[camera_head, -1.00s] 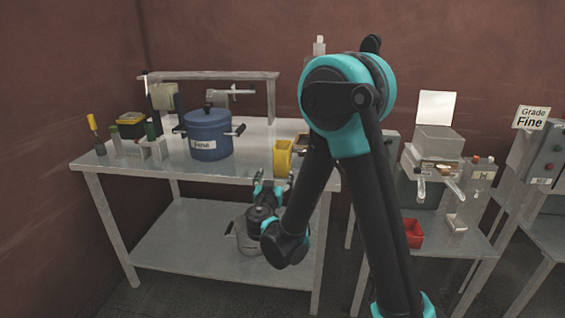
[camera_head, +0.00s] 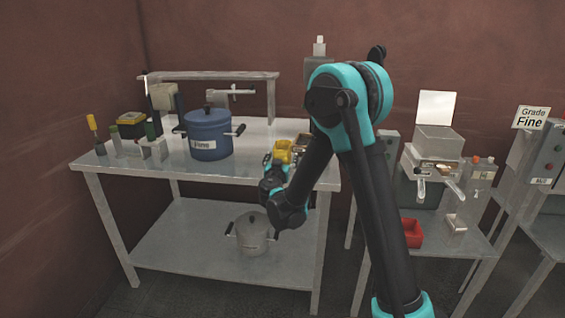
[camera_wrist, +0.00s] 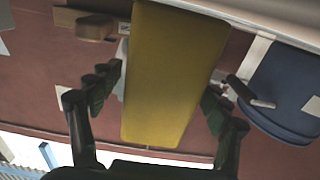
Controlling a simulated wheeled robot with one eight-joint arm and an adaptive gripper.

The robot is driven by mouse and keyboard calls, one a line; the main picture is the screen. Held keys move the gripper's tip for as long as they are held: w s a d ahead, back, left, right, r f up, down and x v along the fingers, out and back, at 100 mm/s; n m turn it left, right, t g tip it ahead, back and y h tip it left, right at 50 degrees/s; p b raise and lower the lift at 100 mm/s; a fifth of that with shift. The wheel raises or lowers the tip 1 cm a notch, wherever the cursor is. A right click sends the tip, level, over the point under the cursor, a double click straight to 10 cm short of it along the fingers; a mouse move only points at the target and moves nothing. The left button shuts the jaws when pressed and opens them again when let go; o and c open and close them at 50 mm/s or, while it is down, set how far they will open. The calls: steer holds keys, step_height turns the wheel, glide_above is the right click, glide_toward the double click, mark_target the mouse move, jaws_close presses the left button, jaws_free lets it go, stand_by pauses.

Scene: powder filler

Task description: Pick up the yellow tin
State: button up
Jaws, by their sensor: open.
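The yellow tin (camera_head: 283,146) stands on the table top near its right front corner, to the right of the blue pot. My gripper (camera_head: 275,164) is at the tin's near side and hides its lower part in the head view. In the wrist view the tin (camera_wrist: 172,75) fills the middle, between the two open fingers of my gripper (camera_wrist: 155,100). Gaps show on both sides of the tin, wider at the right finger's lower part. Whether a finger touches it cannot be told for certain.
The blue pot (camera_head: 208,133) labelled "Fine" stands left of the tin. A brown-topped item (camera_head: 302,143) is close to the tin's right. A grey pot (camera_head: 252,234) sits on the lower shelf. A red bin (camera_head: 413,233) is on the right-hand table.

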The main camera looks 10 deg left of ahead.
steer(key=shift+w, duration=0.55)
steer(key=shift+c, duration=0.4)
steer(key=c, duration=1.4)
steer(key=shift+r, duration=0.15)
